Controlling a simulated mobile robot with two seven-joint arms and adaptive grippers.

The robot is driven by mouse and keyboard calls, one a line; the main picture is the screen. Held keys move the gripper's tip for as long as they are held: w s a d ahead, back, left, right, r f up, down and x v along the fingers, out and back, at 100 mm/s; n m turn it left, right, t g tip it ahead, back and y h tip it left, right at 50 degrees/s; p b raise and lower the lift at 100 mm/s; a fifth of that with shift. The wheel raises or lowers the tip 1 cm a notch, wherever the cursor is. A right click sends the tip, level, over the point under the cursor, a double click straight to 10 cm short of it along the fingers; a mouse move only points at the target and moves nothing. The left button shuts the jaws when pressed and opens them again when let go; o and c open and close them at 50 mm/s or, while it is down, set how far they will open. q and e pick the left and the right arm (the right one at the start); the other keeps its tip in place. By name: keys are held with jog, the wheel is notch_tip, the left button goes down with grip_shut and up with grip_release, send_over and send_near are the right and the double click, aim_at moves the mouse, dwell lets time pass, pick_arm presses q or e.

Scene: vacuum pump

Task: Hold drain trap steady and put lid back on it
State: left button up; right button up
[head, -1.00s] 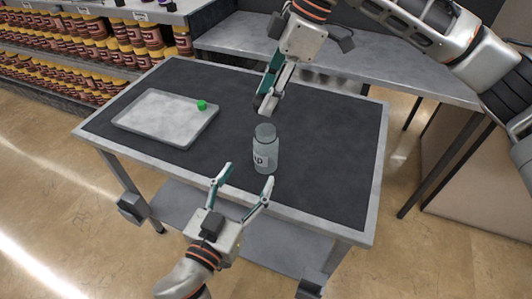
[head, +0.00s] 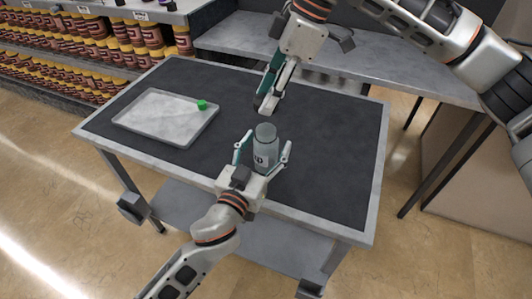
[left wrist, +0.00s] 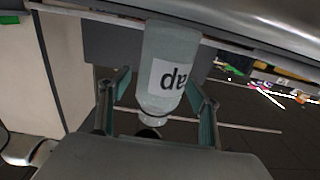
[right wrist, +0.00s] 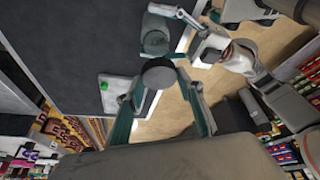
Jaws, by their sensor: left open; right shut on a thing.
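The drain trap (head: 265,155) is a grey translucent bottle with a white label, upright on the dark table top. It shows upside down in the left wrist view (left wrist: 160,85). My left gripper (head: 267,142) is open, with one finger on either side of the trap; I cannot tell whether they touch it. My right gripper (head: 267,101) is above and behind the trap, shut on a dark round lid (right wrist: 159,75). In the right wrist view the lid is apart from the trap (right wrist: 156,40). In the head view the lid is mostly hidden by the fingers.
A metal tray (head: 150,122) lies on the left of the table (head: 330,170), with a small green piece (head: 202,105) at its right edge. The table's right side is clear. Shelves of jars (head: 90,45) stand at back left, and a grey counter (head: 350,65) behind.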

pick_arm(q)
jog(key=c, duration=1.7)
pick_arm(e)
jog(key=shift+f, duration=2.4)
jog(key=shift+f, duration=0.1)
jog(key=shift+f, duration=0.8)
pick_arm(q)
grip_shut()
pick_arm(e)
jog(key=shift+f, duration=0.6)
